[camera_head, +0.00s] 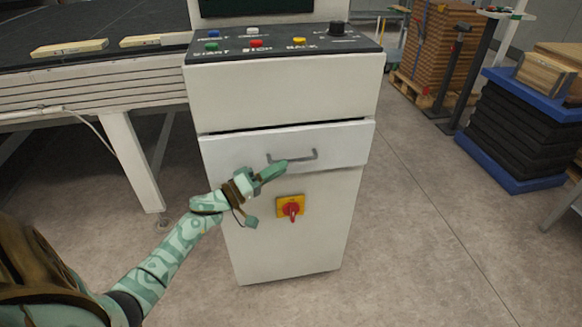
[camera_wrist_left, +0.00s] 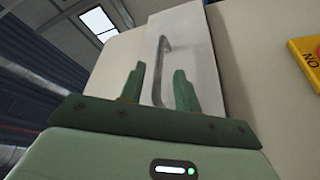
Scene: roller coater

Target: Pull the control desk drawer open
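The control desk (camera_head: 280,90) is a white cabinet with a sloped button panel on top. Its drawer (camera_head: 345,143) is a white front across the upper middle, with a thin dark gap along its top edge. The grey bar handle (camera_head: 305,155) sits on the drawer front. My left gripper (camera_head: 280,168) is at the left part of the handle and partly covers it in the head view. In the left wrist view its two green fingers (camera_wrist_left: 158,82) stand apart, with the handle (camera_wrist_left: 160,62) between them. I cannot tell whether they touch it. My right gripper is not in view.
A red and yellow rotary switch (camera_head: 291,208) is on the cabinet below the drawer. A conveyor table (camera_head: 90,85) adjoins on the left. Black stacked sheets on a blue base (camera_head: 510,135) stand at the right. The floor right of the desk (camera_head: 420,220) is clear.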

